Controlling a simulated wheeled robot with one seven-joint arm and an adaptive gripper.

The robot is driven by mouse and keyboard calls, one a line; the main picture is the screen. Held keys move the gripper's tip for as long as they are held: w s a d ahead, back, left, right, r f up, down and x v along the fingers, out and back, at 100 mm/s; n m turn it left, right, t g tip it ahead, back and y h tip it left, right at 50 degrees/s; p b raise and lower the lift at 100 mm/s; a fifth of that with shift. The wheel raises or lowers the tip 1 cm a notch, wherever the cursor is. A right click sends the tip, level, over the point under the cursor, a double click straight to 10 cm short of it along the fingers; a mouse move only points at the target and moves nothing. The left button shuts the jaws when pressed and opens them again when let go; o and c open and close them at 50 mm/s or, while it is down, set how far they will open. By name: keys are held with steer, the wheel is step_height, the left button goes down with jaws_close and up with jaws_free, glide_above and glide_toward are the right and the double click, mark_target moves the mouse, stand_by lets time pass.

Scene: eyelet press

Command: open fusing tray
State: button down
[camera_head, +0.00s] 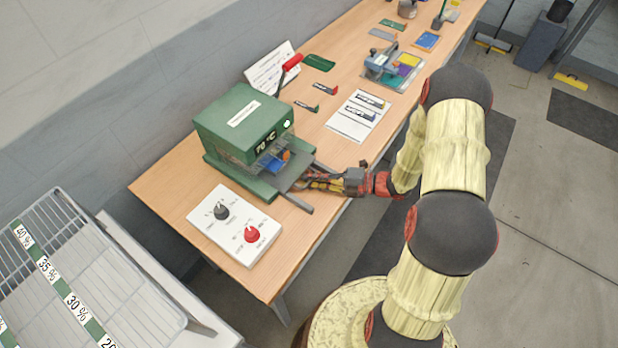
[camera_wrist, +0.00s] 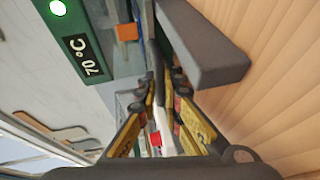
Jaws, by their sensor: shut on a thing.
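The green fusing press (camera_head: 240,125) stands on the bench with a lit 70 °C display, which also shows in the wrist view (camera_wrist: 85,45). Its grey fusing tray (camera_head: 290,178) sticks out from the front opening. A dark grey handle bar (camera_head: 298,203) runs across the tray's outer end and shows large in the wrist view (camera_wrist: 205,48). My gripper (camera_head: 308,182) reaches the handle from the right, its fingers (camera_wrist: 158,85) close together beside the bar. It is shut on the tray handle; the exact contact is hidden. Blue and orange pieces (camera_head: 272,161) show at the opening.
A white control box (camera_head: 234,225) with a black and a red knob stands in front left of the press. A printed sheet (camera_head: 357,117) lies behind my gripper. A red-handled lever (camera_head: 291,63) rises behind the press. A wire rack (camera_head: 85,270) stands at lower left.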

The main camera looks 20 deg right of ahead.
mark_target(340, 203)
steer(key=s+d+p, duration=0.1)
steer(key=s+d, duration=0.1)
steer(key=s+d+p, duration=0.1)
steer(key=s+d, duration=0.1)
steer(key=s, duration=0.1)
steer(key=s+d+p, duration=0.2)
steer(key=s, duration=0.1)
steer(key=shift+s+d, duration=0.3)
steer(key=shift+s, duration=0.2)
steer(key=c, duration=2.2)
jaws_free()
steer(key=v, duration=1.2)
